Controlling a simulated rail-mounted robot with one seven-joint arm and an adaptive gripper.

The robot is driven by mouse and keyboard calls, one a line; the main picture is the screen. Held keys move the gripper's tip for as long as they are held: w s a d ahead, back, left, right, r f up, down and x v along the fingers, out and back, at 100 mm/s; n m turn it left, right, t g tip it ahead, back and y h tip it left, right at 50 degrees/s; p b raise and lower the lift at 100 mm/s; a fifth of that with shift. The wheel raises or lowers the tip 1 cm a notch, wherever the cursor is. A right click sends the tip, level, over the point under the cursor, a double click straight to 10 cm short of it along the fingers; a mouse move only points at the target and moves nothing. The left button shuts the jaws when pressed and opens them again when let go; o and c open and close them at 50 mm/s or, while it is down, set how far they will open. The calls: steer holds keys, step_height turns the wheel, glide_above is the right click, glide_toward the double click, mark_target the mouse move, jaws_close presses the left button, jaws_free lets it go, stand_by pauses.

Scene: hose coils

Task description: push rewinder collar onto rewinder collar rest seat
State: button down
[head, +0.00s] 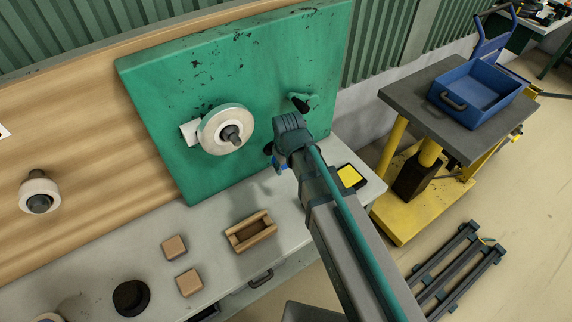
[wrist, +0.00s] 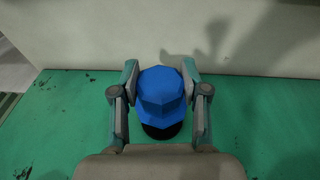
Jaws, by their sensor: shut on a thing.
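A blue faceted piece, which looks like the rewinder collar (wrist: 163,95), sits between the two fingers of my gripper (wrist: 160,78) in the wrist view. Both fingers press on its sides. A dark round part (wrist: 163,131) shows just below it, against the green panel; I cannot tell whether this is the rest seat or whether the two touch. In the head view my gripper (head: 277,160) is at the lower right of the green panel (head: 180,95), and only a little of the blue collar (head: 281,166) shows past it. The contact with the panel is hidden.
A white reel hub (head: 212,129) with a grey spindle is on the panel, left of my gripper. A dark knob (head: 299,103) is above it. A wooden tray (head: 250,232), wooden blocks (head: 174,246) and a black-yellow item (head: 351,176) lie on the bench below.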

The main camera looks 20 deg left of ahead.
steer(key=shift+w+a, duration=1.4)
steer(key=shift+a, duration=0.15)
steer(key=c, duration=0.5)
jaws_free()
steer(key=shift+o, duration=0.5)
steer(key=shift+s+r+p, duration=0.1)
steer(key=shift+r+p, duration=0.15)
steer(key=shift+p, duration=0.05)
steer(key=shift+p+v, duration=0.75)
steer(key=shift+v, duration=0.55)
steer(key=shift+d+r, duration=0.1)
steer(key=shift+r, duration=0.15)
steer(key=shift+p+v, duration=0.95)
steer(key=shift+v, duration=0.25)
